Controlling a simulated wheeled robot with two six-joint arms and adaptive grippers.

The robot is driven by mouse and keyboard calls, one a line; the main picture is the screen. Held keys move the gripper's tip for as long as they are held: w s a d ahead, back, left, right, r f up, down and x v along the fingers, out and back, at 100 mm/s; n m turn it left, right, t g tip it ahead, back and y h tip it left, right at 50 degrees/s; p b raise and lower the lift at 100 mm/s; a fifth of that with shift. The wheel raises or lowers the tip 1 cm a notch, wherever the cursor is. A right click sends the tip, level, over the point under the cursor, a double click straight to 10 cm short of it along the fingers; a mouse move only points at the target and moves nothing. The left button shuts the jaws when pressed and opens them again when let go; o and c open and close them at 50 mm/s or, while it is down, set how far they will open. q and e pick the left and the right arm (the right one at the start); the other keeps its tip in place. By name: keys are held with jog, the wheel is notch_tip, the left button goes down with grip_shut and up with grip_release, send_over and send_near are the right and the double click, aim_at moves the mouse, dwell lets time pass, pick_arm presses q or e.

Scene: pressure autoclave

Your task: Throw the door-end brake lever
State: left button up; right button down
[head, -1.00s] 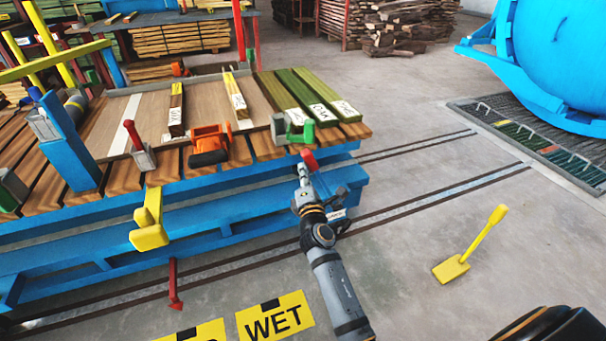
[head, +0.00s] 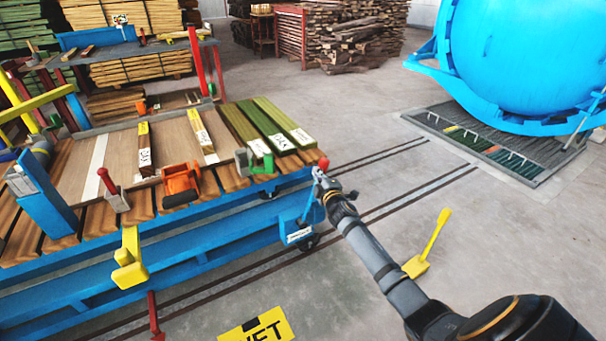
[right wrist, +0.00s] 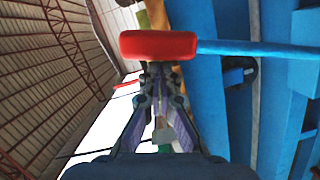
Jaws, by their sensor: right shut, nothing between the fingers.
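The door-end brake lever has a red grip (head: 323,162) on a blue stem (head: 309,204), at the cart's right end near the autoclave. The stem leans to the right. In the right wrist view, the red grip (right wrist: 158,45) lies across the fingertips and its blue stem (right wrist: 255,48) runs right. My right gripper (head: 317,174) is shut and empty, close against the grip; exact contact is hard to tell. Its closed fingers also show in the right wrist view (right wrist: 160,75). My left gripper is not in view.
The blue cart (head: 180,251) carries boards, an orange clamp (head: 182,185) and a green clamp (head: 254,165). A yellow paddle-shaped piece (head: 416,266) lies on the floor. The blue autoclave (head: 510,55) stands at the back right. Floor right of the cart is mostly clear.

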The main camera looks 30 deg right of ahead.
aim_at(325, 171)
jog(key=d, duration=0.1)
jog(key=d+m, duration=0.1)
jog(key=d, duration=0.1)
jog(key=shift+d+f+p, duration=0.2)
jog(key=shift+f+p, duration=0.15)
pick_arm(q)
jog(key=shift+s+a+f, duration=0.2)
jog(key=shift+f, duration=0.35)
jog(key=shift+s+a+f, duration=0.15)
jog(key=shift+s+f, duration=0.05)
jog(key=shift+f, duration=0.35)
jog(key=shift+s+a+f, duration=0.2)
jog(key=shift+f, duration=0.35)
pick_arm(e)
jog(key=shift+d+f+m+g, duration=0.1)
jog(key=shift+d+m+g, duration=0.15)
jog(key=shift+m+g, duration=0.05)
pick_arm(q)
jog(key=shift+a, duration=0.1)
